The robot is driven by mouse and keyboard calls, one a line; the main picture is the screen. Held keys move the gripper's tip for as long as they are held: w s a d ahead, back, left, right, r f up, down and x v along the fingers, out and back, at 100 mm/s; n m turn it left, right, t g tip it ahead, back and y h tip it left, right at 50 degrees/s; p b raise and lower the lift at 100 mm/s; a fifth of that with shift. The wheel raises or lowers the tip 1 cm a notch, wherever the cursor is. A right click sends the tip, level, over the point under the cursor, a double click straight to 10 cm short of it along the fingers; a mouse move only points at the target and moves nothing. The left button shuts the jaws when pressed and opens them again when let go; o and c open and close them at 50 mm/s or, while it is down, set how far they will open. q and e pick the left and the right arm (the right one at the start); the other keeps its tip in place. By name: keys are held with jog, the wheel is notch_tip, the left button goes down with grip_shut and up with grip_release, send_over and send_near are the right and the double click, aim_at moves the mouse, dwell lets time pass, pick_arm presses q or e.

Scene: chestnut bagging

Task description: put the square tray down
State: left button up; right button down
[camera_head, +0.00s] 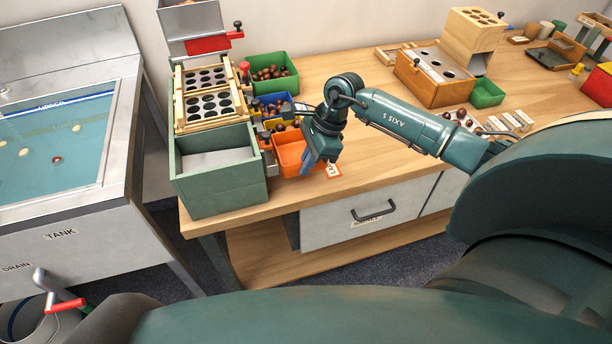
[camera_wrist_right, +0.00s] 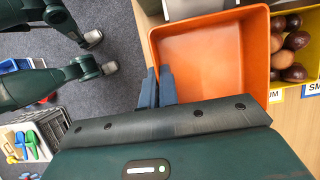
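The square tray (camera_head: 290,154) is orange and empty. In the head view it is at the front edge of the table, right of the green box, and looks upright. In the right wrist view the tray (camera_wrist_right: 212,55) fills the upper middle. My right gripper (camera_head: 308,162) is at the tray's right side. Its blue fingers (camera_wrist_right: 159,88) are close together, one on each side of the tray's wall, shut on it. I cannot tell whether the tray's underside touches the table. My left gripper is not in view.
A green box (camera_head: 218,178) stands left of the tray. Behind are a blue bin (camera_head: 272,106), a yellow bin and a green bin (camera_head: 270,74) with chestnuts. The table's middle (camera_head: 375,135) is clear.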

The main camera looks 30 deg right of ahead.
aim_at(311, 172)
jog(key=shift+f, duration=2.75)
jog(key=shift+f, duration=0.2)
jog(key=c, duration=1.7)
grip_release()
jog(key=shift+r, duration=0.1)
